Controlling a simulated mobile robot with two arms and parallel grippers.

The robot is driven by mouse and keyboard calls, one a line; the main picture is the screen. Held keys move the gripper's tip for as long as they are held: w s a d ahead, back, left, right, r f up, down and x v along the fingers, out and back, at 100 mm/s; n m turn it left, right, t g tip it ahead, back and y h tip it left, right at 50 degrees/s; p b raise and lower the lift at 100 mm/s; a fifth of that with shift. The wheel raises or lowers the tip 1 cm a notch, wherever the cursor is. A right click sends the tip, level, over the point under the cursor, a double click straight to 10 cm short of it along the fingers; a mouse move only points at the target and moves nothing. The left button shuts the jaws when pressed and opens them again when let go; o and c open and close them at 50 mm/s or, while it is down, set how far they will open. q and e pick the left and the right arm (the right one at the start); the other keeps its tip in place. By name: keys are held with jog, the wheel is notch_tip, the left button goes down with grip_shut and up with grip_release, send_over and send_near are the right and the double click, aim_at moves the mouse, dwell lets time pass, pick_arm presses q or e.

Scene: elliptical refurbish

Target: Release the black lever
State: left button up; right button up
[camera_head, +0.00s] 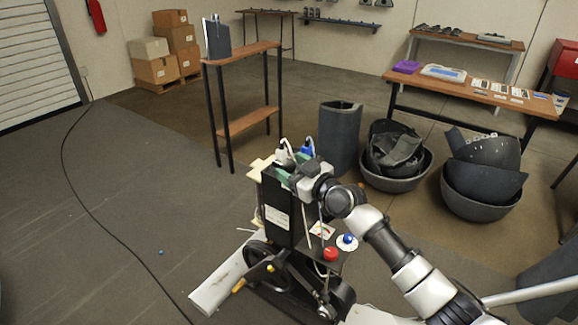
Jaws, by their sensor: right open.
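My right gripper (290,172) is at the top of a dark upright housing (276,212) in the middle of the view. Its arm comes in from the lower right. It is open, but its fingers are small and partly lost among white, green and blue parts there. I cannot tell whether it touches anything. The black lever cannot be picked out clearly; the gripper and wrist may hide it. Below the housing are a black wheel (262,262), a red knob (331,254) and a blue knob (347,239). My left gripper is not in view.
A narrow wooden shelf (240,52) stands behind the machine. A grey bin (340,135) and dark tubs (396,182) stand to the right. A workbench (505,98) is at the back right. A black cable (100,215) crosses the mostly clear floor at left.

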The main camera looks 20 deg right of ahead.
aim_at(289, 160)
jog(key=shift+w+a, duration=0.35)
jog(key=shift+w, duration=0.3)
grip_shut()
jog(key=shift+r+p, duration=0.85)
jog(key=shift+r, duration=0.7)
jog(key=shift+f, duration=0.1)
jog(key=shift+c, duration=1.9)
grip_release()
jog(key=o, duration=0.4)
